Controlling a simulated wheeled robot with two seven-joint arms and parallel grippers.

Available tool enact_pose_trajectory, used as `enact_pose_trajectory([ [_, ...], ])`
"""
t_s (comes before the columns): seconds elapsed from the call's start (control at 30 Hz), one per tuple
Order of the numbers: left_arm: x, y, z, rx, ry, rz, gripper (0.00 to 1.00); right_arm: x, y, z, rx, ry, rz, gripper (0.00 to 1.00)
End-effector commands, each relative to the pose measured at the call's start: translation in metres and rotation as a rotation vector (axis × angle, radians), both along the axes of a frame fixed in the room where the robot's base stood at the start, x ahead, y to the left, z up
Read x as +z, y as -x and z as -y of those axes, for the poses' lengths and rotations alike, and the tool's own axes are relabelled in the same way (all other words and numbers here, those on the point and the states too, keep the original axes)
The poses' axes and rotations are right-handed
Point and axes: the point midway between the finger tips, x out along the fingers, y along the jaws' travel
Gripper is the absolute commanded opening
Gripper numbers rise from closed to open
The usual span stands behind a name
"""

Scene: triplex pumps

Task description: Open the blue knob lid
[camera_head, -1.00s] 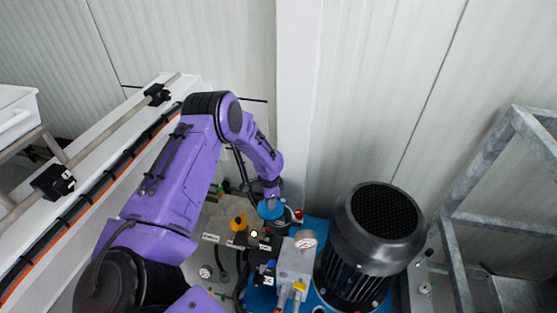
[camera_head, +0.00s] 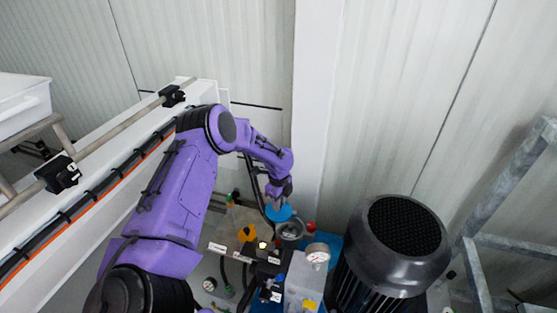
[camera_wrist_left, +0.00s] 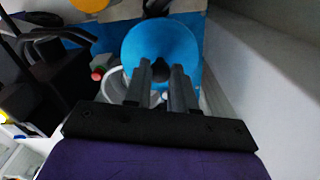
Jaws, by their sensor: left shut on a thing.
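The blue knob lid (camera_head: 278,213) is a round blue disc with a dark knob, seen in the head view and large in the left wrist view (camera_wrist_left: 160,35). My left gripper (camera_head: 278,194) is shut on its knob; the fingers (camera_wrist_left: 160,70) flank the knob in the wrist view. The lid is off to the back left of a round grey opening (camera_head: 290,230), which shows uncovered in the head view. In the wrist view its pale rim (camera_wrist_left: 115,87) shows partly, behind the lid and fingers. My right gripper is not in view.
A big dark motor (camera_head: 395,240) stands right of the opening. A pressure gauge (camera_head: 317,253), a red cap (camera_head: 310,227) and a yellow cap (camera_head: 246,233) are close by. A white wall post (camera_head: 320,110) rises behind. A metal frame (camera_head: 500,180) stands at the right.

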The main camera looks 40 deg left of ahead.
Motion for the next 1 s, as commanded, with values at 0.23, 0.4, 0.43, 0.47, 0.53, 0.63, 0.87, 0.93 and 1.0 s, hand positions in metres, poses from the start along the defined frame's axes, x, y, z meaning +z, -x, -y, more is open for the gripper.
enact_pose_trajectory([
  [0.23, 0.0000, -0.0027, -0.0020, -0.048, -0.001, 0.001, 0.00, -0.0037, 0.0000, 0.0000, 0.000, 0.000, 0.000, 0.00],
  [0.4, 0.0004, -0.0030, -0.0020, -0.055, -0.001, 0.001, 0.00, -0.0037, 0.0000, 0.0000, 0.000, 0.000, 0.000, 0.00],
  [0.43, 0.0004, -0.0030, -0.0020, -0.055, -0.001, 0.001, 0.00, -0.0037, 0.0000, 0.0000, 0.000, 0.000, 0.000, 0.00],
  [0.47, 0.0004, -0.0030, -0.0020, -0.055, -0.001, 0.001, 0.00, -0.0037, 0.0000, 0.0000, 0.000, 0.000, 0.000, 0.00],
  [0.53, 0.0005, -0.0029, -0.0019, -0.054, -0.001, 0.001, 0.00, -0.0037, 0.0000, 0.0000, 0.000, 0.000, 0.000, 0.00],
  [0.63, 0.0004, -0.0029, -0.0018, -0.054, 0.000, 0.001, 0.00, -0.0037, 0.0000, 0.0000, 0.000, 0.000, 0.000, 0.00],
  [0.87, 0.0003, -0.0029, -0.0016, -0.053, 0.000, 0.000, 0.51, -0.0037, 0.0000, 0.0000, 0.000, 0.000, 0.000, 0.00],
  [0.93, 0.0002, -0.0028, -0.0016, -0.053, 0.000, 0.000, 0.51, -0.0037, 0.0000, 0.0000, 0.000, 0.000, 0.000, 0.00],
  [1.0, 0.0006, -0.0028, -0.0015, -0.053, 0.000, 0.000, 0.51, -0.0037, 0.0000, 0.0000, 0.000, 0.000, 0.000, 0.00],
])
